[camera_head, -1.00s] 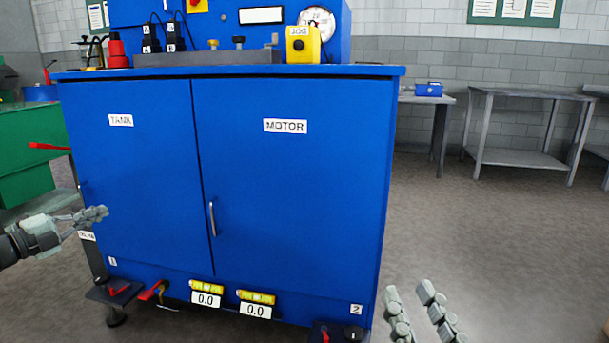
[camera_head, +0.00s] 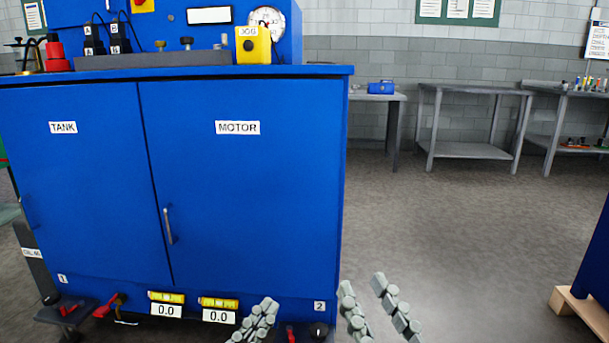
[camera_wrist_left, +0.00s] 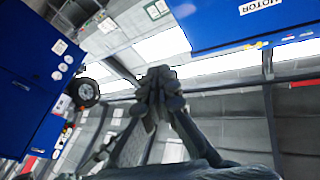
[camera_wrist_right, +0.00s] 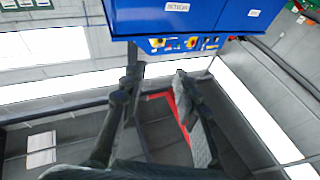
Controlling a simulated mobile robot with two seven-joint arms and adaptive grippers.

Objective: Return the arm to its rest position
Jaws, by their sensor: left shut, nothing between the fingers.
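My left gripper (camera_head: 262,318) is shut and empty at the bottom of the head view, in front of the lower edge of the blue cabinet (camera_head: 235,200). In the left wrist view its fingertips (camera_wrist_left: 158,85) meet. My right gripper (camera_head: 365,290) is at the bottom right of the cabinet in the head view, its two fingers apart. In the right wrist view its fingers (camera_wrist_right: 157,80) are also apart, with nothing between them.
The cabinet has TANK and MOTOR doors, with a yellow jog box (camera_head: 253,45) on top. Grey tables (camera_head: 470,150) stand along the back wall. A blue object on a wooden pallet (camera_head: 583,310) is at the right edge. Open floor lies between.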

